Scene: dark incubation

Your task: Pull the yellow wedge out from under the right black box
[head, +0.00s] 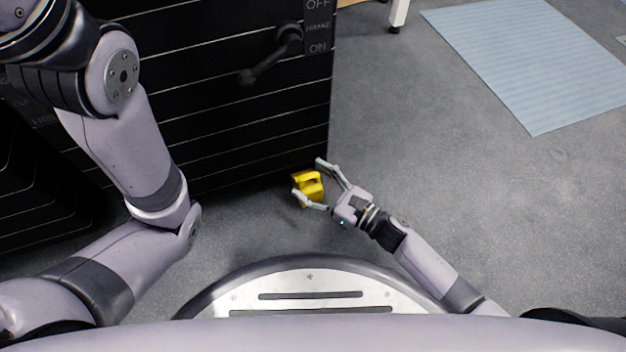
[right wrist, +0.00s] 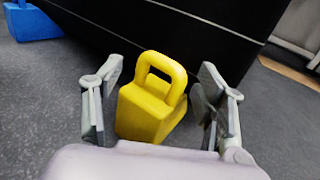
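The yellow wedge (head: 306,188) lies on the grey floor at the lower right corner of the right black box (head: 270,120). In the right wrist view the wedge (right wrist: 150,105) shows its loop handle on top, with the black box (right wrist: 190,30) right behind it. My right gripper (head: 308,184) is open, with one finger on each side of the wedge; the fingers (right wrist: 155,105) look apart from it. How far the wedge reaches under the box is hidden. My left arm crosses the left of the head view, and its gripper is out of the picture.
A dark lever handle (head: 270,58) sticks out of the box front beside an OFF/ON label. A blue object (right wrist: 30,20) stands at the upper left in the right wrist view. A light blue mat (head: 530,55) lies at the upper right.

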